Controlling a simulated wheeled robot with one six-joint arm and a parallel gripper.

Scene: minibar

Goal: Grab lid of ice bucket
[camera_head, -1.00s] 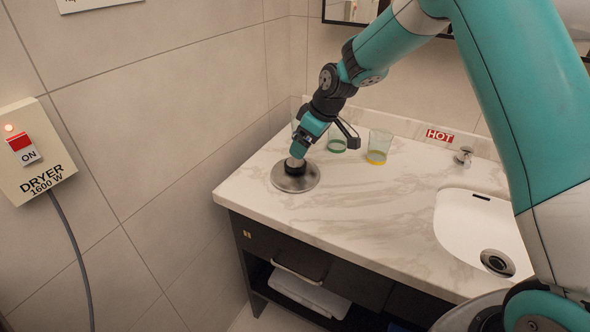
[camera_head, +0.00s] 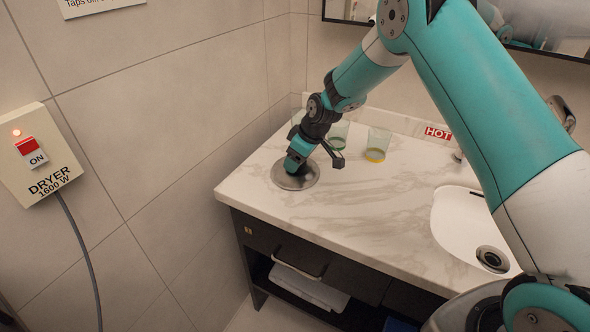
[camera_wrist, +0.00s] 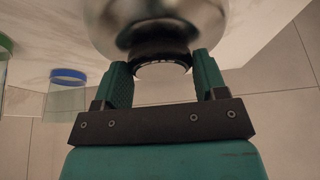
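The round steel lid (camera_head: 306,182) lies at counter level near the left end of the marble counter. No bucket wall shows beneath it. In the wrist view the shiny lid (camera_wrist: 155,25) fills the top, with its black knob (camera_wrist: 162,66) facing my gripper. My gripper (camera_wrist: 162,72) is open, with one green finger on each side of the knob. A contact between fingers and knob cannot be made out. In the head view my gripper (camera_head: 291,168) points down over the lid and hides the knob.
Green-rimmed and yellow-rimmed glasses (camera_head: 377,144) stand behind and right of the lid, close to my wrist. The tiled wall is close on the left. A sink (camera_head: 455,225) is at the right; the counter between is clear.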

